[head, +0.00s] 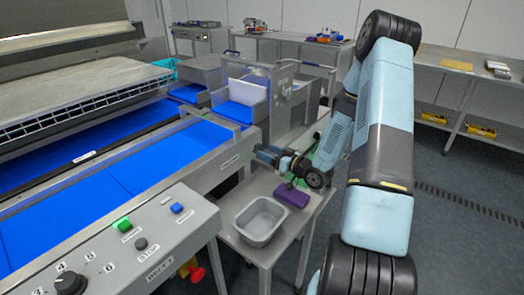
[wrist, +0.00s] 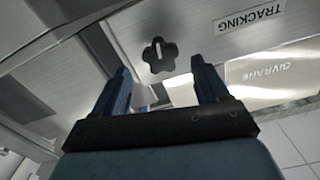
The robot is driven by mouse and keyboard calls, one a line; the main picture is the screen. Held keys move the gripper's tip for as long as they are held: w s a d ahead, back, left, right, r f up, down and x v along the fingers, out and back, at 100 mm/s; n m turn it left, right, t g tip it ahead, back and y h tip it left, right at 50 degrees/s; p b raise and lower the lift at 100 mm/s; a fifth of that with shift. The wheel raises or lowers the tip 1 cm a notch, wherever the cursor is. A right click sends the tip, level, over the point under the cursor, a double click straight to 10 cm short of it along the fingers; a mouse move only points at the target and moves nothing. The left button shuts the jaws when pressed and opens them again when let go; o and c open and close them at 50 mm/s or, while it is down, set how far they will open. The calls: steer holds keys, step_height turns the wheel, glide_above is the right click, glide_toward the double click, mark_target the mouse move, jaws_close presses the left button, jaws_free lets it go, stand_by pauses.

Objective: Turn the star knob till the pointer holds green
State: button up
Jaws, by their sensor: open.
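The star knob (wrist: 159,55) is black with several lobes and a pale line on its face. I cannot tell how much depth lies between fingertips and knob. In the head view my gripper (head: 262,153) is by the conveyor's end side; the knob cannot be made out there. I see no pointer on a green zone in either view.
The blue conveyor belt (head: 130,180) runs along the left. A control box (head: 140,245) with knobs and buttons is in front. Open floor lies to the right.

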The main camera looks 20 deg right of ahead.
steer(key=v, duration=0.9)
steer(key=shift+w, duration=0.1)
steer(key=w+d+r+n+g+h, duration=0.1)
steer(key=w+d+r+g+h, duration=0.2)
steer(key=r+h, duration=0.45)
steer(key=s+a+r+m+g+h, duration=0.15)
steer(key=s+r+h, duration=0.3)
steer(key=r, duration=0.75)
steer(key=s+a+r+m+g, duration=0.2)
steer(key=s+a+r, duration=0.2)
steer(key=s, duration=0.8)
steer(key=s+a+r+m+g+y, duration=0.1)
steer(key=s+a+r, duration=0.4)
steer(key=s, duration=0.8)
step_height(320, 180, up, 2)
steer(key=shift+a+r+m+g, duration=0.1)
steer(key=shift+a+m+g, duration=0.1)
steer(key=shift+m+g, duration=0.6)
stand_by(1.6)
